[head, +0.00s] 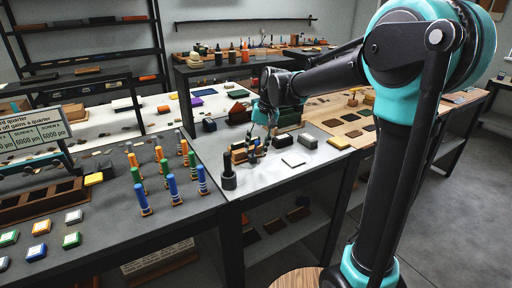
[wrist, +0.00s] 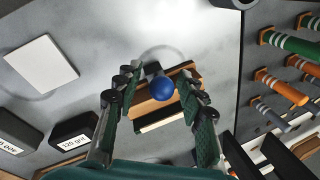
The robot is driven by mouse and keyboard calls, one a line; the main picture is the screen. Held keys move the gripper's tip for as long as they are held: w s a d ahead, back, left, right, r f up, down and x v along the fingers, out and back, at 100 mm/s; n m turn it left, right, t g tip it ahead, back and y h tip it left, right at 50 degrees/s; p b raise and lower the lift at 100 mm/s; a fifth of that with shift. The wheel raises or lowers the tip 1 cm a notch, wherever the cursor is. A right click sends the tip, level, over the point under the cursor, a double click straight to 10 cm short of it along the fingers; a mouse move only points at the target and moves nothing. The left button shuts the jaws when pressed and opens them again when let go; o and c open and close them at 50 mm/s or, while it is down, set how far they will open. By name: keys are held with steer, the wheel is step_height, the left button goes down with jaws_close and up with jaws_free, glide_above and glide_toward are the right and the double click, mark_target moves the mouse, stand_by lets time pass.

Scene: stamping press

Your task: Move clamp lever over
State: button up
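The clamp lever shows in the wrist view as a round blue knob (wrist: 162,89) on a short dark stem. It stands over a wooden block with dark and pale layers (wrist: 154,110). My gripper (wrist: 160,80) is open, with one finger on each side of the knob. I see a gap between the knob and each finger. In the head view my gripper (head: 258,142) is low over the grey bench, beside the wooden and dark block (head: 239,154). The knob cannot be made out clearly there, and the lever's lower part is hidden.
A black upright cylinder (head: 228,178) stands at the bench's front. A white square (wrist: 41,63) and dark blocks, one marked 120 grit (wrist: 73,139), lie left in the wrist view. Several coloured handled stamps (head: 170,190) stand on the left table. The bench front centre is clear.

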jaws_close()
steer(key=shift+w, duration=0.1)
stand_by(0.4)
steer(key=shift+w+a+r+g+h, duration=0.1)
steer(key=shift+w+a+g+h, duration=0.15)
steer(key=shift+g, duration=0.2)
steer(key=shift+w+a+r+g+h, duration=0.1)
steer(key=shift+w+g+h, duration=0.05)
steer(key=shift+g+h, duration=0.25)
steer(key=shift+w+a+r+m+g+h, duration=0.1)
steer(key=shift+w+a+g+h, duration=0.15)
steer(key=shift+g, duration=0.25)
steer(key=shift+w+f+m+g+h, duration=0.15)
steer(key=shift+g+h, duration=0.15)
steer(key=shift+g, duration=0.15)
steer(key=shift+w+a+r+m+g+h, duration=0.1)
steer(key=shift+w+a+r+g+h, duration=0.15)
steer(key=shift+g, duration=0.25)
steer(key=shift+d+f, duration=0.1)
jaws_free()
